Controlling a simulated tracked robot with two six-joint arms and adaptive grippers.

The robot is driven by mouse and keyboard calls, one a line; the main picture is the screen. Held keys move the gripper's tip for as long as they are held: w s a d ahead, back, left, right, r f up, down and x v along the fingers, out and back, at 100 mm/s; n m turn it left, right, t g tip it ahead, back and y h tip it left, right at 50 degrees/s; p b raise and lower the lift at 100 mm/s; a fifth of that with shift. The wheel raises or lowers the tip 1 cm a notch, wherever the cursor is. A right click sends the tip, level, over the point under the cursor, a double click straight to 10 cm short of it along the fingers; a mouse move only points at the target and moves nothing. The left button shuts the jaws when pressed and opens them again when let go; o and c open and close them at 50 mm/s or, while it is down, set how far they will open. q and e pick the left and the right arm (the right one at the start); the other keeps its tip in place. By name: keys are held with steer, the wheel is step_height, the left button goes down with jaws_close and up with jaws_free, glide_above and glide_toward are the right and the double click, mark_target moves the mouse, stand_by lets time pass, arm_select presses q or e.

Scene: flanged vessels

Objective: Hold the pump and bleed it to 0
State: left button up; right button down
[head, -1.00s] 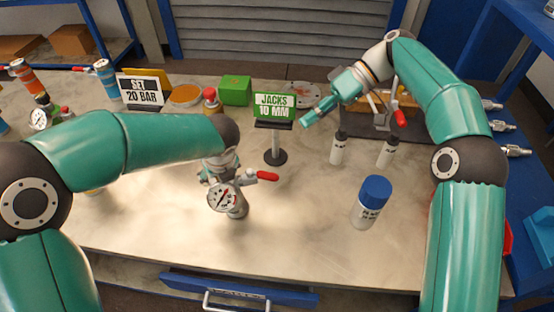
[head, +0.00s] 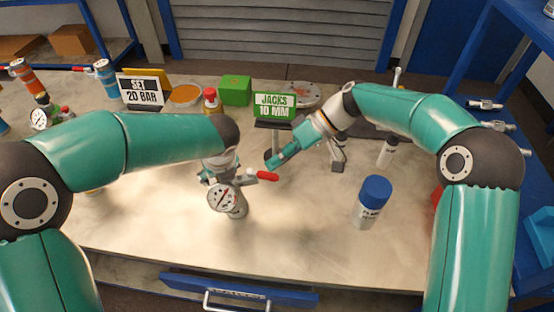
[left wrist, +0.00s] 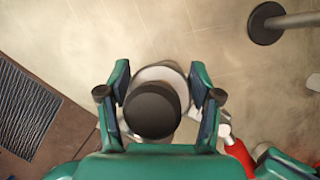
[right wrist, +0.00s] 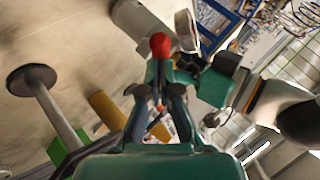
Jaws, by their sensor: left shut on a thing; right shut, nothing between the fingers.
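The pump, a grey metal body with a round white gauge (head: 222,197), stands on the table in the head view. A red-tipped lever (head: 266,176) sticks out from it to the right. My left gripper (left wrist: 153,100) is shut around the pump's top, a dark round cap (left wrist: 152,112) in the left wrist view. My right gripper (head: 271,163) is shut and empty, its fingertips just behind the red lever tip. In the right wrist view the red tip (right wrist: 160,45) shows right at the fingertips; whether they touch is unclear. The gauge reading is too small to tell.
A green sign (head: 274,106) on a stand is just behind my right gripper. A blue-capped bottle (head: 371,203) stands right of the pump, with a small dark-capped bottle (head: 387,153) behind it. The table front between pump and blue-capped bottle is clear.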

mark_target(274, 178)
arm_select(q)
steer(key=shift+s+f, duration=0.2)
steer(key=shift+f, duration=0.1)
arm_select(e)
steer(key=shift+s+m+t, duration=0.45)
steer(key=shift+m+t, duration=0.25)
steer(key=shift+s+a+m+t, duration=0.2)
steer(key=shift+s+m+t, duration=0.4)
steer(key=shift+m+t, duration=0.2)
steer(key=shift+s+a+m+t, duration=0.15)
steer(key=shift+s+m+t, duration=0.45)
steer(key=shift+m+t, duration=0.15)
arm_select(q)
steer(key=shift+r, duration=0.1)
arm_select(e)
steer(key=shift+s+a+f, duration=0.15)
steer(key=shift+s+a, duration=0.55)
steer(key=shift+s+a+f, duration=0.1)
steer(key=shift+s+a, duration=0.6)
steer(key=shift+a, duration=0.1)
arm_select(q)
steer(key=shift+w, duration=0.1)
